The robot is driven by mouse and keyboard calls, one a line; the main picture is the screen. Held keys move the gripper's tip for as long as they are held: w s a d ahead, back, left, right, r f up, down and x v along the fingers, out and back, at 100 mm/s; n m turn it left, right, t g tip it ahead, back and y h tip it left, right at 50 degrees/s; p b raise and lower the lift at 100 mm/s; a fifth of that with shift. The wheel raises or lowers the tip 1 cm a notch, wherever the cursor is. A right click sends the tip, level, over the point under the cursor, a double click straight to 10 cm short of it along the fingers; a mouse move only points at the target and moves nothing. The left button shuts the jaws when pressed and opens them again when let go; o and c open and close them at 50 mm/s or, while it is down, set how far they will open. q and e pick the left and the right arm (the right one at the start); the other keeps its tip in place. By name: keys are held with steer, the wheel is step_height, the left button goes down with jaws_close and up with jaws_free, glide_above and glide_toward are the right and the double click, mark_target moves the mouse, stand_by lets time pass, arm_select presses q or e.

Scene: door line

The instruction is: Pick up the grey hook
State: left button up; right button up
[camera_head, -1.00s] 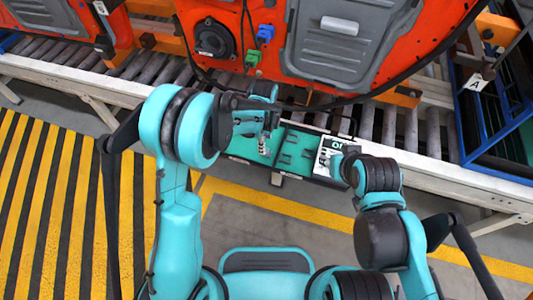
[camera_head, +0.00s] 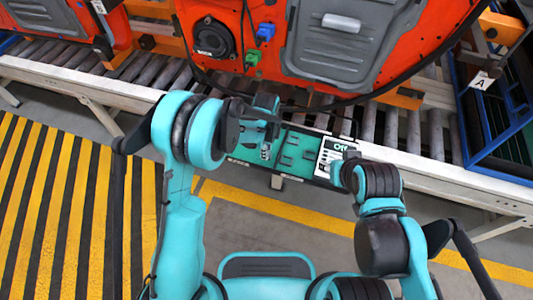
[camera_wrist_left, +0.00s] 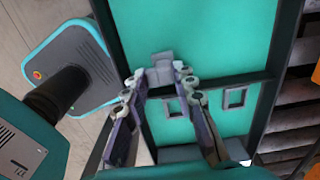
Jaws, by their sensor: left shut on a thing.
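The grey hook (camera_wrist_left: 161,70) is a small grey piece over the teal board in the left wrist view. My left gripper (camera_wrist_left: 159,76) has its two fingertips on either side of it and is shut on it. In the head view the left gripper (camera_head: 267,146) is over the left part of the teal board (camera_head: 294,154); the hook cannot be made out clearly there. My right gripper (camera_head: 338,168) is by the board's right end, and its fingers are too hidden to read.
The black-framed board sits along the near edge of the roller conveyor (camera_head: 118,93). A white panel (camera_head: 335,146) is at its right end. The orange car body (camera_head: 213,68) with a hanging black cable stands just behind. A blue rack (camera_head: 470,130) is at right.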

arm_select(q)
steer(key=shift+r, duration=0.1)
steer(key=shift+r, duration=0.35)
steer(key=r, duration=0.1)
steer(key=r+p, duration=0.2)
steer(key=r, duration=0.1)
steer(key=shift+d, duration=0.25)
steer(key=s+d+r+p, duration=0.2)
steer(key=d+r, duration=0.4)
steer(key=d, duration=0.5)
steer(key=shift+p, duration=0.9)
steer(key=shift+c, duration=0.2)
